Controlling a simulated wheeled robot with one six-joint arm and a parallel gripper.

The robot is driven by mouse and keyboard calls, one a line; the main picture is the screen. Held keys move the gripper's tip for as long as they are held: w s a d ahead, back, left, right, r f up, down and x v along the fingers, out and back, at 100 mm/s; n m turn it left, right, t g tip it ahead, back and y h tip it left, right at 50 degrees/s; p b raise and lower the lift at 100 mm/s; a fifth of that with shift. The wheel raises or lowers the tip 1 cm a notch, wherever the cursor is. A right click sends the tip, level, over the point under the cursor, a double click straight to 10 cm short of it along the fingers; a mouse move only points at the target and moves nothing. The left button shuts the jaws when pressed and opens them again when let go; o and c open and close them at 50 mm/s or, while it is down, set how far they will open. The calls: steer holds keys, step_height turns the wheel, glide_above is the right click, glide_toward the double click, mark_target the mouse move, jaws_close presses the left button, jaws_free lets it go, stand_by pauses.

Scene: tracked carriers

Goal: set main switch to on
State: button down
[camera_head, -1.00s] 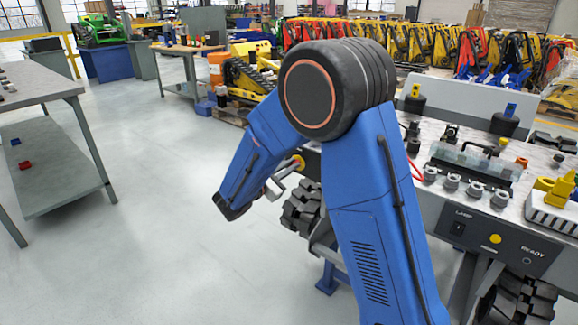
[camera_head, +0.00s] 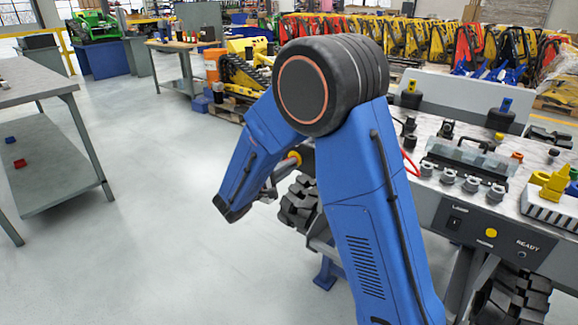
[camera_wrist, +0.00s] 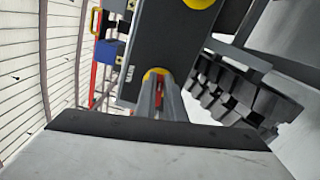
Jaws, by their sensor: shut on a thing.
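The main switch shows in the wrist view as a yellow round plate (camera_wrist: 149,74) with a red handle (camera_wrist: 159,91) at its middle, on the dark end face of the machine. In the head view its yellow and red edge (camera_head: 294,157) shows just beyond my forearm. My gripper (camera_wrist: 161,88) points straight at the switch. Its two grey fingers are closed on the red handle, one on either side. They hide most of the handle, and I cannot read its angle or any markings. In the head view my gripper (camera_head: 277,181) is partly hidden by my arm.
The machine's bench (camera_head: 412,184) carries several fittings at the right. Its front panel (camera_head: 496,238) reads LASER and READY and has a rocker and a yellow button. A black track (camera_head: 299,201) sits below the switch. Open floor (camera_head: 150,200) lies at the left, beside a grey table (camera_head: 62,160).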

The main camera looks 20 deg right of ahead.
steer(key=shift+s+f+m, duration=0.1)
steer(key=shift+f+m, duration=0.15)
steer(key=shift+m, duration=0.75)
steer(key=c, duration=1.8)
jaws_free()
steer(key=shift+c, duration=0.2)
steer(key=v, duration=1.7)
steer(key=shift+a, duration=0.15)
steer(key=shift+s, duration=0.1)
